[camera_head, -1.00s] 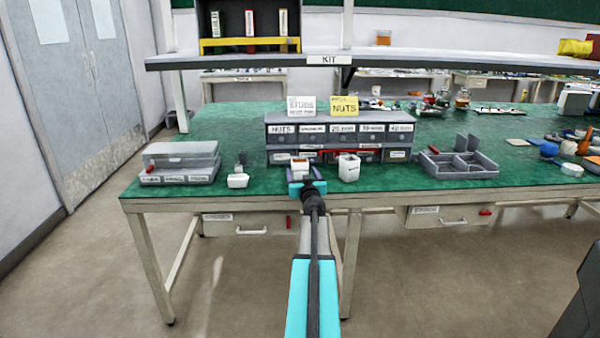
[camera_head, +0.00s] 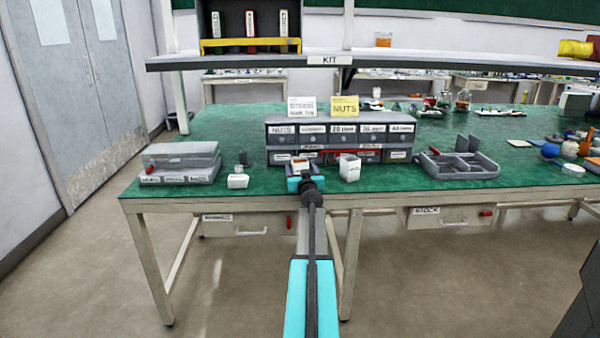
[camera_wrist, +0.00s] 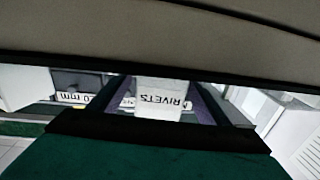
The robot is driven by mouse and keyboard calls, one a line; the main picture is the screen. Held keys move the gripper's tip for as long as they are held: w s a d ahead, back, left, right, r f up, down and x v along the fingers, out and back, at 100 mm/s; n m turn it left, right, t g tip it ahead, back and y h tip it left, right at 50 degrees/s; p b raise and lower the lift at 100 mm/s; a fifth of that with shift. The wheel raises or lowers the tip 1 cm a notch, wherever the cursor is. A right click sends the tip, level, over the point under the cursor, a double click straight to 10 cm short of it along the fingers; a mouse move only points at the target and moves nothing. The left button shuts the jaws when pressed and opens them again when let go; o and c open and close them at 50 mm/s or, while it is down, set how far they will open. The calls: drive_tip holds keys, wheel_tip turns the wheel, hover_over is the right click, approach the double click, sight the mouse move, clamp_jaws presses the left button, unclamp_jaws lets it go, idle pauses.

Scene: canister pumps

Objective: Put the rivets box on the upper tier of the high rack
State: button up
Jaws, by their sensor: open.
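The rivets box (camera_wrist: 158,86) is small and white, with its RIVETS label upside down in the wrist view. In the head view its white-and-orange top (camera_head: 302,166) shows just beyond my gripper (camera_head: 304,181), at the front of the bench. My gripper is open, with its fingers on either side of the box; I cannot tell whether they touch it. Its lower part is hidden in the head view. A grey drawer unit (camera_head: 342,117) with two rows of labelled drawers stands behind. No rack's label reads as the high rack.
A grey lidded case (camera_head: 180,160) is at left, an open divided tray (camera_head: 430,168) at right. The KIT shelf (camera_head: 400,62) overhangs the bench (camera_head: 220,130), carrying a dark yellow-barred holder (camera_head: 225,45).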

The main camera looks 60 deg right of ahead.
sight(300, 159)
drive_tip(key=shift+c, duration=0.4)
drive_tip(key=c, duration=1.4)
drive_tip(key=shift+r, duration=0.15)
wheel_tip(300, 159, up, 4)
drive_tip(key=p, duration=0.3)
drive_tip(key=shift+p, duration=0.3)
drive_tip(key=p+v, duration=0.1)
drive_tip(key=v, duration=0.4)
drive_tip(key=p+v, duration=0.1)
drive_tip(key=v, duration=0.4)
drive_tip(key=w+a+p+v, duration=0.1)
drive_tip(key=v, duration=0.5)
drive_tip(key=shift+w+r, duration=0.1)
drive_tip(key=shift+r, duration=0.3)
